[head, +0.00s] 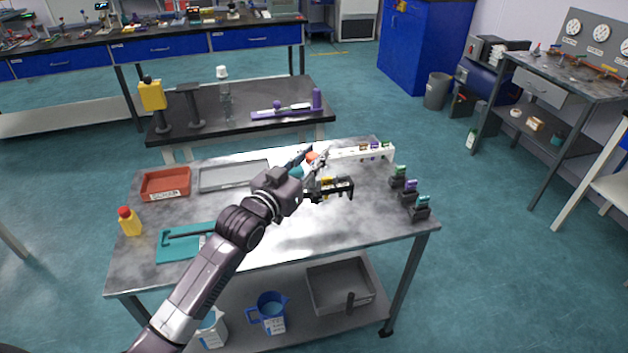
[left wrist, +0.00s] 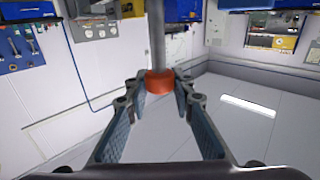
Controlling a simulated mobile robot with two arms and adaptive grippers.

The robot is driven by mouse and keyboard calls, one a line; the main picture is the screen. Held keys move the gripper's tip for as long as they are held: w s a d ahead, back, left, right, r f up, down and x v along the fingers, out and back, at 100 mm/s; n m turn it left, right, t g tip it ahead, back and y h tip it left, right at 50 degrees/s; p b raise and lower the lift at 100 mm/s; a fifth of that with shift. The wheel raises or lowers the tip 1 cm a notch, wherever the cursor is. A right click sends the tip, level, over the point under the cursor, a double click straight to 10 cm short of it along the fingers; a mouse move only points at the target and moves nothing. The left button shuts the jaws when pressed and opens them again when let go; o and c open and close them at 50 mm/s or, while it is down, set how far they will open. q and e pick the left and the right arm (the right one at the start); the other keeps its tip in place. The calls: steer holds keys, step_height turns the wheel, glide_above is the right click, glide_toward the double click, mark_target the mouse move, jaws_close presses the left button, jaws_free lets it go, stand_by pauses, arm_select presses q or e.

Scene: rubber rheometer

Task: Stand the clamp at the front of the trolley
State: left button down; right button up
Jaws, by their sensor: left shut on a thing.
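My left gripper (head: 313,160) is over the middle of the trolley (head: 370,222), with its fingers around an orange-red part. In the left wrist view, the left gripper (left wrist: 162,86) closes on an orange collar on a grey rod, which I take for the clamp (left wrist: 158,82). The rod runs up out of the picture. A black forked piece with some yellow (head: 346,188) shows just right of the wrist in the head view. I cannot tell whether it belongs to the held thing or how far it is above the top. My right gripper is not in view.
A red tray (head: 167,194), a grey tray (head: 208,186), a yellow bottle (head: 130,222) and a teal mat (head: 172,256) are on the left. A white rack (head: 376,158) is at the back; several black holders (head: 419,211) stand on the right. The front middle is clear.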

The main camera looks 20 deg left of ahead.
mark_target(312, 181)
arm_select(q)
steer(key=shift+f, duration=3.5)
steer(key=c, duration=1.7)
jaws_free()
steer(key=shift+f, duration=0.2)
steer(key=shift+o, duration=0.2)
steer(key=shift+s+r, duration=0.1)
steer(key=shift+r, duration=0.05)
steer(key=s+a+b, duration=0.1)
steer(key=s+a, duration=0.1)
steer(key=s, duration=0.9)
steer(key=shift+s+a, duration=0.15)
steer(key=shift+s, duration=0.2)
